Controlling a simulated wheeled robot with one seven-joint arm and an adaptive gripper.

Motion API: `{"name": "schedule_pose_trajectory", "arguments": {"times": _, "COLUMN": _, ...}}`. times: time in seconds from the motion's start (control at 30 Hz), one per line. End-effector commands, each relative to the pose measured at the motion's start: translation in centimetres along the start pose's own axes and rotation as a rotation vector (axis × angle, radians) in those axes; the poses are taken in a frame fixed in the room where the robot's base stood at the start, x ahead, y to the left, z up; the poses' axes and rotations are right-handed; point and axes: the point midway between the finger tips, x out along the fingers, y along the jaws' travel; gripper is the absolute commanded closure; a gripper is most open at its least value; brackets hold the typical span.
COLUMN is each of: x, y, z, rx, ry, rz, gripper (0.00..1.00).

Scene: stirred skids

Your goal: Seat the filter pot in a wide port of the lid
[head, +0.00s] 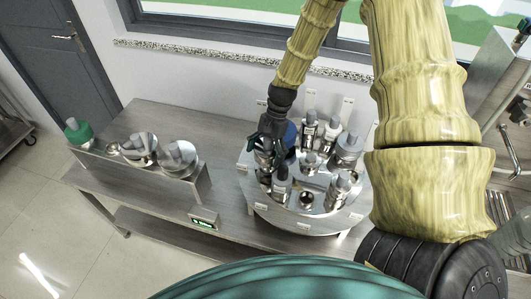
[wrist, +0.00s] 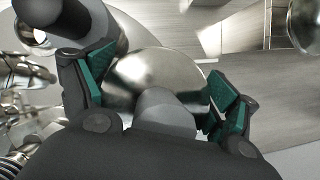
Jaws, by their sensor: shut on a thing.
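My gripper (head: 266,146) is over the back left part of the round steel lid (head: 322,218) in the head view. In the wrist view its green-padded fingers (wrist: 160,95) are closed on a shiny domed metal body (wrist: 155,72) with a grey knob (wrist: 165,112); I take this to be the filter pot. In the head view the pot is mostly hidden by the fingers, and its lower end cannot be made out. I cannot tell whether it touches the lid or a port. Several grey-capped metal fittings stand around the lid, hiding parts of its ports.
A raised steel rack (head: 190,183) at the left carries a green-topped piece (head: 77,131) and silver grey-capped pieces (head: 180,156). A dark blue rounded thing (head: 290,134) is close beside my gripper. A small display (head: 204,221) is at the bench front.

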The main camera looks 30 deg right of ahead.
Motion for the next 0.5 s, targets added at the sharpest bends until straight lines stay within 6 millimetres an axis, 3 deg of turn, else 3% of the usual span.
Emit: {"name": "schedule_pose_trajectory", "arguments": {"times": 0.5, "x": 1.6, "y": 0.0, "z": -0.7, "rx": 0.001, "ry": 0.0, "rz": -0.001, "gripper": 0.49}}
